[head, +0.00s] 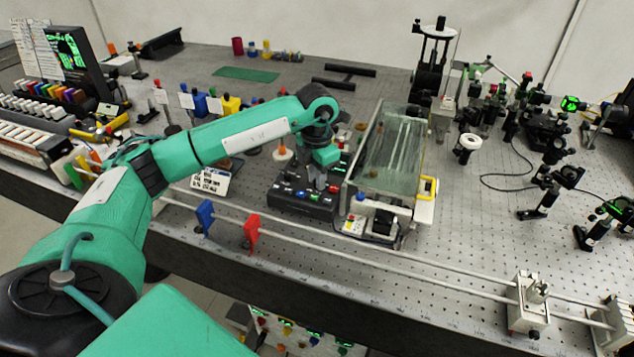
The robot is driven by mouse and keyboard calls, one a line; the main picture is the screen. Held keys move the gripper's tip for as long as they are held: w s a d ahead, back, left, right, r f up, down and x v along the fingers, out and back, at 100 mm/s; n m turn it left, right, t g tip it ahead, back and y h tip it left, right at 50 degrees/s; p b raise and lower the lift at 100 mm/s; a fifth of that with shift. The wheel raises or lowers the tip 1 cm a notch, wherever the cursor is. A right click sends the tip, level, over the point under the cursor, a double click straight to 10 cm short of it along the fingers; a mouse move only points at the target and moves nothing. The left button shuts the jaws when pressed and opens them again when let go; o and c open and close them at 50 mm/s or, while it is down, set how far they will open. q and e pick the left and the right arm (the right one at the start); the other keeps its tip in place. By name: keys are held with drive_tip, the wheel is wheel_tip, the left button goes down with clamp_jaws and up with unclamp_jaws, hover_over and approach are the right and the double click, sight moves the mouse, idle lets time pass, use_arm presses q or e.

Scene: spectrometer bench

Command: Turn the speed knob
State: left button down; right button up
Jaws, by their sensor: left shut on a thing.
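A black control box (287,209) with small coloured buttons along its front sits near the bench's front edge, left of a glass tank. My left arm reaches in from the left, and my left gripper (319,180) points down over the top of this box. Its fingers are shut at a knob on the box. The gripper hides the knob almost entirely, so its marking and angle cannot be read. My right gripper is not in view.
The glass tank (391,150) stands close to the right of the gripper. A rail (370,255) with blue (205,216) and red (251,232) holders runs along the front edge. Optics crowd the right; a green mat (246,74) lies behind.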

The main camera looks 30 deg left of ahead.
use_arm(q)
drive_tip(key=shift+r+m+b, duration=0.1)
drive_tip(key=shift+m+b, duration=0.55)
drive_tip(key=shift+m, duration=0.55)
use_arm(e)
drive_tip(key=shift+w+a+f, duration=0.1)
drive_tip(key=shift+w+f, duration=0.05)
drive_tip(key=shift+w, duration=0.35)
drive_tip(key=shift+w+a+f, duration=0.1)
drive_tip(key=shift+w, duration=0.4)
use_arm(q)
drive_tip(key=c, duration=1.3)
unclamp_jaws()
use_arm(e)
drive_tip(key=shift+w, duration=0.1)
use_arm(q)
drive_tip(key=shift+r, duration=0.4)
wheel_tip(320, 180, up, 13)
drive_tip(key=shift+b, duration=0.6)
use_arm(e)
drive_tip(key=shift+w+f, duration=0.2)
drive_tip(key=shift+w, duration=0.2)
